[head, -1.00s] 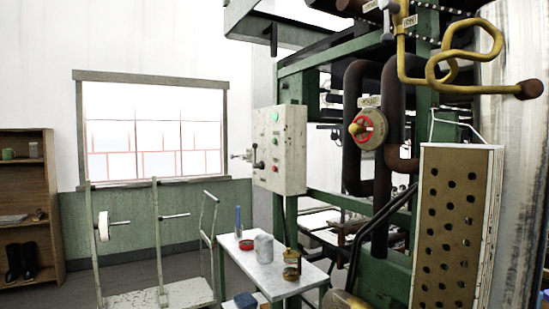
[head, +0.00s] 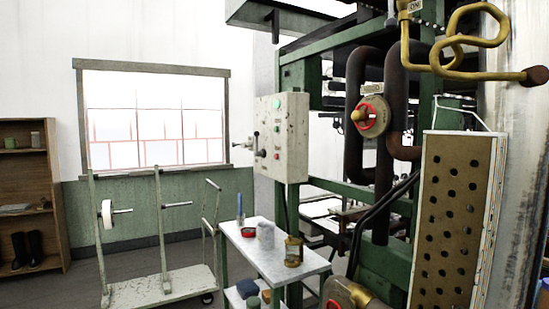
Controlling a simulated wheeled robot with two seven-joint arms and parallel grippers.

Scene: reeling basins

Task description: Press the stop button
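A pale control box (head: 282,138) is mounted on the green machine frame, right of the window. Its front carries a green button (head: 277,104) at the top, a small green one (head: 277,129) below it, and a red button (head: 277,154) lower down. The labels are too small to read, so I cannot tell for certain which is the stop button. A dark lever with a round knob (head: 260,153) sticks out from the box's left part. Neither of my grippers shows in the head view.
Dark pipes with a red-rimmed valve (head: 371,116) and a perforated board (head: 455,220) are at the right.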

